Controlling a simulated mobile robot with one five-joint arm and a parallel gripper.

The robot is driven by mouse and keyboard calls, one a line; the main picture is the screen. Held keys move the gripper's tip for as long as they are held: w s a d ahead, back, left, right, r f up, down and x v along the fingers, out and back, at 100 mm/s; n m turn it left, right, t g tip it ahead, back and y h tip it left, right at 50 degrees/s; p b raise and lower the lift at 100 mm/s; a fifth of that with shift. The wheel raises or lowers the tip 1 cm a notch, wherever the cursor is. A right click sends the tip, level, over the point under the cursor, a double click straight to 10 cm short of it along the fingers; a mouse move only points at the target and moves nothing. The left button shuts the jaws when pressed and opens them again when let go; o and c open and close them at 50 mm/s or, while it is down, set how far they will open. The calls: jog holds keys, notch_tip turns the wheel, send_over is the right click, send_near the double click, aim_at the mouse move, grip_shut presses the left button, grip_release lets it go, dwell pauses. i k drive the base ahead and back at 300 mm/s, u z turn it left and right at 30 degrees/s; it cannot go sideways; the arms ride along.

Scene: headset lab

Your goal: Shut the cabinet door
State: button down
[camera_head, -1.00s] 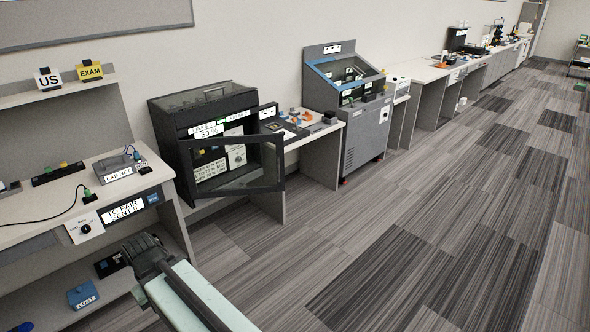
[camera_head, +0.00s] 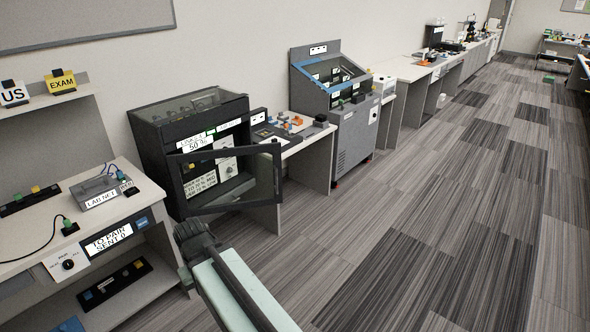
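The dark cabinet (camera_head: 152,165) stands against the wall left of centre, with a display and labels inside. Its black-framed glass door (camera_head: 277,175) stands open, swung out over the floor to the front right. The cabinet's interior shows through the door's pane. My arm, pale green with a dark joint at its far end, reaches up from the bottom, and that end appears just below the door's lower left corner in the picture. I cannot tell whether it touches the door. No gripper fingers show.
A bench (camera_head: 150,193) with a grey LAB NET box (camera_head: 94,193) stands to the left. A grey console (camera_head: 352,140) and a low table (camera_head: 312,150) are right of the cabinet. The striped carpet floor (camera_head: 400,240) is clear to the right.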

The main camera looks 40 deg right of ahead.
aim_at(173, 160)
jog(key=z, duration=0.3)
jog(key=i, duration=1.25)
jog(key=u, duration=0.6)
